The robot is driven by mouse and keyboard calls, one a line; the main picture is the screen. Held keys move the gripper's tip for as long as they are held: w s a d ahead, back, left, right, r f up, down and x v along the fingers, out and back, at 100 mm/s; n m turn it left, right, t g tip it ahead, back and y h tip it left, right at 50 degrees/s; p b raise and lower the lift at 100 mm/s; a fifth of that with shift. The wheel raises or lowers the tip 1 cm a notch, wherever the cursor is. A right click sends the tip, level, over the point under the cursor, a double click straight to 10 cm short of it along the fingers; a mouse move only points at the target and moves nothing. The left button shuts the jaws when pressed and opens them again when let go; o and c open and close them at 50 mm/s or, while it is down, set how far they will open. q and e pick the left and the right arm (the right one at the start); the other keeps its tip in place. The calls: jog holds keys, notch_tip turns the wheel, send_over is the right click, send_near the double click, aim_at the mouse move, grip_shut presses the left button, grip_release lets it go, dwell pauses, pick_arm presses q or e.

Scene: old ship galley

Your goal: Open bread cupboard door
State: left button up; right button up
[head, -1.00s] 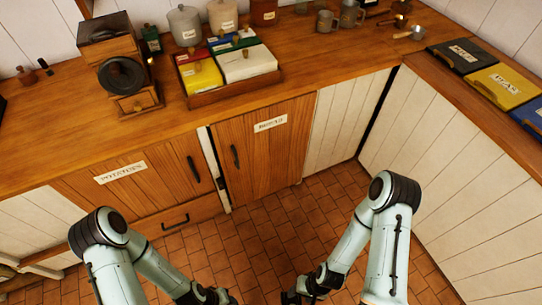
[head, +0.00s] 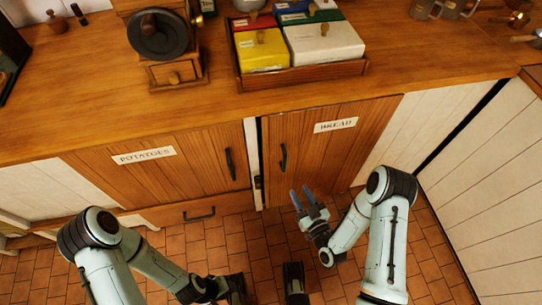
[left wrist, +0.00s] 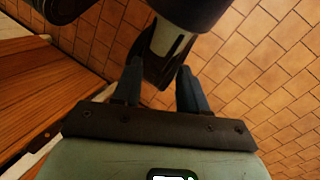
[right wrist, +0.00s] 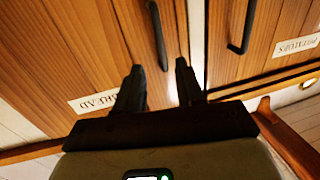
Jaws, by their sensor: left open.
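The bread cupboard door (head: 330,165) is a brown plank door with a white "BREAD" label (head: 335,125). It looks shut. Its dark upright handle (head: 283,158) is near the left edge. My right gripper (head: 301,194) is open and empty, in front of the lower part of the door, below and right of the handle. In the right wrist view the handle (right wrist: 158,35) shows beyond the fingertips (right wrist: 158,78), roughly in line with the gap between them, apart from them. My left gripper (left wrist: 158,80) is open and empty, low over the floor tiles.
The potatoes cupboard door (head: 180,185), with its own handle (head: 230,164), is just left. A coffee grinder (head: 165,50) and a wooden tray (head: 300,77) of boxes stand on the counter above. White plank panels (head: 495,185) close off the right side. Tiled floor (head: 200,245) lies below.

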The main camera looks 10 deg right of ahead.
aim_at(285, 166)
jog(key=x, duration=0.8)
jog(key=b+x, duration=0.1)
jog(key=x, duration=0.4)
jog(key=shift+r, duration=0.3)
grip_shut()
